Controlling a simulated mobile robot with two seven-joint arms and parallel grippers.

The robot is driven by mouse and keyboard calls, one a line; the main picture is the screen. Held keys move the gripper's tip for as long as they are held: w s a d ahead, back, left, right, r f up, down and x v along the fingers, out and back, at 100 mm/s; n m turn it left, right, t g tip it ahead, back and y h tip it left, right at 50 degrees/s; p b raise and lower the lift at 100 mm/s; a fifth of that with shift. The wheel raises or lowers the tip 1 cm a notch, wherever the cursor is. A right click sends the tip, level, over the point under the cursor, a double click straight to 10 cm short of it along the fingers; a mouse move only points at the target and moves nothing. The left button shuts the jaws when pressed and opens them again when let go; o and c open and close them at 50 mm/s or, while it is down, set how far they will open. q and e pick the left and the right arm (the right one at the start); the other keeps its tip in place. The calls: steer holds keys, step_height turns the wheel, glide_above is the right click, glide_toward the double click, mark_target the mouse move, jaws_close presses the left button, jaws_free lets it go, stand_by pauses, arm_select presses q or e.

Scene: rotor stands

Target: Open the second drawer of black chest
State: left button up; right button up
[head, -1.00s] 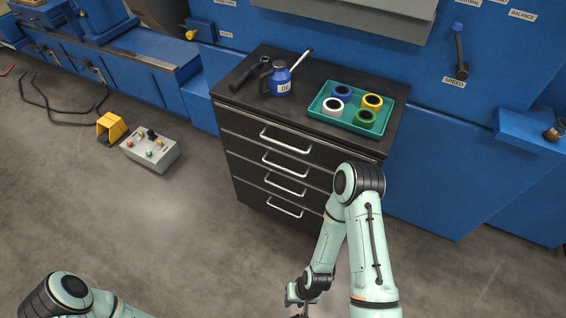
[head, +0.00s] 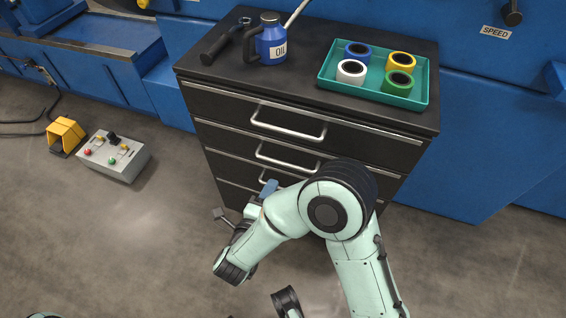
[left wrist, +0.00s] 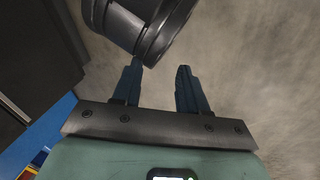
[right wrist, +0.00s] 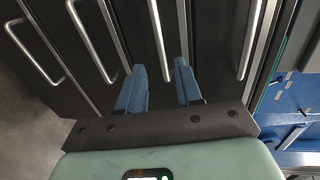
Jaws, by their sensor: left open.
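The black chest (head: 207,120) stands ahead with a column of drawers, all shut. Its top drawer handle (head: 288,124) and second drawer handle (head: 287,157) are silver bars. The third handle (head: 266,179) is partly hidden by my right arm, as are the lower drawers. My right gripper (head: 245,200) is open before the chest front. In the right wrist view its fingers (right wrist: 160,78) point at the drawer fronts, with the second handle (right wrist: 157,38) lined up between them; the distance is unclear. My left gripper (left wrist: 158,75) is open and empty above the floor in the left wrist view.
On the chest stand a blue oil can (head: 271,45), a dark tool (head: 222,45) and a green tray (head: 330,72) with coloured rings. A control box (head: 115,157) and yellow pedal (head: 66,134) lie on the floor at left. Blue machinery (head: 480,130) stands behind.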

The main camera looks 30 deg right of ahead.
mark_target(286, 163)
steer(key=b+x, duration=0.1)
steer(key=x, duration=1.1)
arm_select(q)
steer(key=shift+w+a+f+t, duration=0.2)
steer(key=shift+w+a+f, duration=0.2)
steer(key=shift+w, duration=0.2)
steer(key=shift+w+a+f+t, duration=0.25)
steer(key=shift+w+f, duration=0.1)
steer(key=shift+w, duration=0.2)
arm_select(e)
jaws_close()
